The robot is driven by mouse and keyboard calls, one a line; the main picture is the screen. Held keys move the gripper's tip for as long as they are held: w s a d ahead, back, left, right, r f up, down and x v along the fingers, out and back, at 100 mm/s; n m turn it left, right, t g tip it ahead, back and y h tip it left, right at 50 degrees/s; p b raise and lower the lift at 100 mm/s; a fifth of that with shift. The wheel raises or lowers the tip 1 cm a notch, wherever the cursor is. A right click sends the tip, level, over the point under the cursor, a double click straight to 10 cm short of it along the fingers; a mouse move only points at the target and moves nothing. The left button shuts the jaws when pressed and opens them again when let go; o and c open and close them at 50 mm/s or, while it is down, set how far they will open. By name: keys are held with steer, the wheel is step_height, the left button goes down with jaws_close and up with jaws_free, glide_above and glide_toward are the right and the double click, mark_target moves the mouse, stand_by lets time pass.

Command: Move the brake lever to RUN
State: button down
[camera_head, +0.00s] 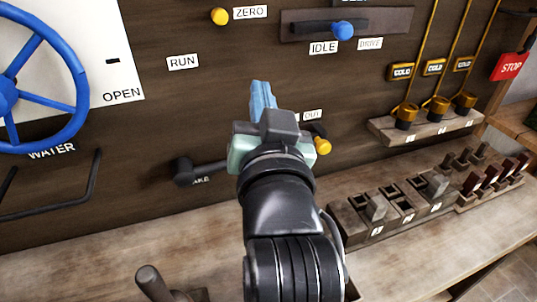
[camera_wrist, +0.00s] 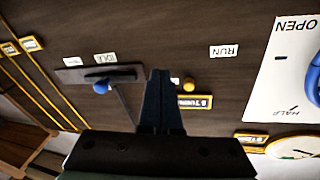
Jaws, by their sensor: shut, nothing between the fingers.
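The brake lever (camera_head: 184,171) is a dark bar with a thick round end, low on the brown panel in the head view. Its bar runs right and passes behind my gripper, so its other end is hidden. A partly covered label ending in "AKE" sits just below it. The RUN label (camera_head: 183,62) is well above the thick end and also shows in the wrist view (camera_wrist: 223,51). My gripper (camera_head: 262,88) is shut and empty, up and right of the thick end, its fingers pointing at the panel. The lever does not show in the wrist view.
A blue wheel (camera_head: 72,95) is at the left. A blue-knobbed lever (camera_head: 342,30) by IDLE and a yellow knob (camera_head: 220,16) by ZERO are above. Another yellow knob (camera_head: 322,146) is close right of my gripper. Switch blocks (camera_head: 375,232) stand on the bench below.

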steer(key=s+f+m+g+y+p, duration=0.2)
steer(key=s+f+m+g+p, duration=0.15)
steer(key=f+m, duration=0.3)
steer(key=s+f+m+g+y+p, duration=0.2)
steer(key=f+m+y+p, duration=0.15)
steer(key=f+m, duration=0.35)
steer(key=s+d+f+m+t, duration=0.1)
steer(key=s+d+f+m, duration=0.1)
steer(key=m, duration=0.3)
steer(key=s+d+f+m+t+h, duration=0.1)
steer(key=s+d+f+m, duration=0.1)
steer(key=s+m, duration=0.3)
steer(key=s+d+f+m+t+p, duration=0.1)
steer(key=s+d+f+m, duration=0.1)
steer(key=m, duration=0.5)
steer(key=shift+s+d+f+m, duration=0.25)
steer(key=shift+s+f, duration=0.55)
steer(key=shift+s, duration=0.05)
steer(key=shift+s+d+f+m+t+h, duration=0.1)
steer(key=shift+s+d+m+t+h, duration=0.2)
steer(key=shift+m, duration=0.4)
steer(key=p+x, duration=0.1)
steer(key=x, duration=1.9)
